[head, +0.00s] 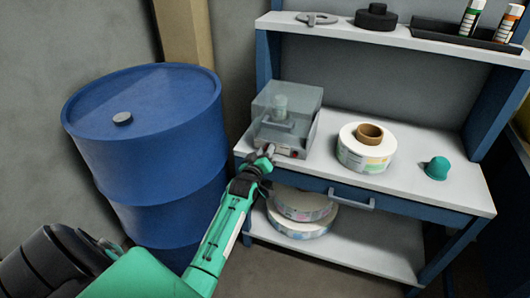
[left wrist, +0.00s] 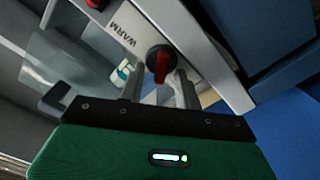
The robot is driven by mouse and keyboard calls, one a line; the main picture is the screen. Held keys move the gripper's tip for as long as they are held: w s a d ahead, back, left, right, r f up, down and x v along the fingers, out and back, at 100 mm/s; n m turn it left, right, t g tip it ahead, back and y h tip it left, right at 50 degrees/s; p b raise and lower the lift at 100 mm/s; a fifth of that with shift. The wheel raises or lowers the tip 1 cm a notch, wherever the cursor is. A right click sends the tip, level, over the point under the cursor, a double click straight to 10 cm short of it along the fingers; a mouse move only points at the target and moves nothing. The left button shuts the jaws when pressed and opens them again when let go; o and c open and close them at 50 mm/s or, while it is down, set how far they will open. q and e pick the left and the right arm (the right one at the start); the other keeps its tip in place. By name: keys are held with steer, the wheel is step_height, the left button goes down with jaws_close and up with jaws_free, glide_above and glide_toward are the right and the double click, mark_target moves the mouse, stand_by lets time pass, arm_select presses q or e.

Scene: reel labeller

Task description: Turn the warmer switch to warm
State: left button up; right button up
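The warmer (head: 285,122) is a pale box with a clear cover on the left of the bench top. Its front panel (left wrist: 190,45) fills the top of the left wrist view, with the printed word WARM (left wrist: 125,33). The switch (left wrist: 160,60) is a round black knob with a red pointer aimed down the picture, not at the word WARM. My left gripper (head: 264,156) is at the warmer's front; in the left wrist view its two fingers (left wrist: 158,85) stand apart, either side of the knob's lower part. I cannot tell whether they touch it. My right gripper is not in view.
A label roll (head: 360,156) and a teal dome-shaped object (head: 437,168) stand on the bench top (head: 325,178). More rolls (head: 300,222) lie on the shelf below. A drawer handle (head: 352,200) juts from the bench front. A blue drum (head: 150,140) stands close at left.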

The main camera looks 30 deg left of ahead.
arm_select(q)
steer(key=shift+c, duration=0.2)
jaws_close()
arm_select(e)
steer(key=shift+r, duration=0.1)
arm_select(q)
steer(key=shift+w+d+m+p, duration=0.15)
steer(key=shift+m+p, duration=0.7)
steer(key=shift+m, duration=1.45)
steer(key=shift+s+d+m+p, duration=0.2)
steer(key=shift+m+p, duration=0.6)
steer(key=shift+m, duration=1.5)
steer(key=shift+w+d+m+p, duration=0.25)
steer(key=shift+m+p, duration=0.6)
steer(key=shift+m, duration=1.45)
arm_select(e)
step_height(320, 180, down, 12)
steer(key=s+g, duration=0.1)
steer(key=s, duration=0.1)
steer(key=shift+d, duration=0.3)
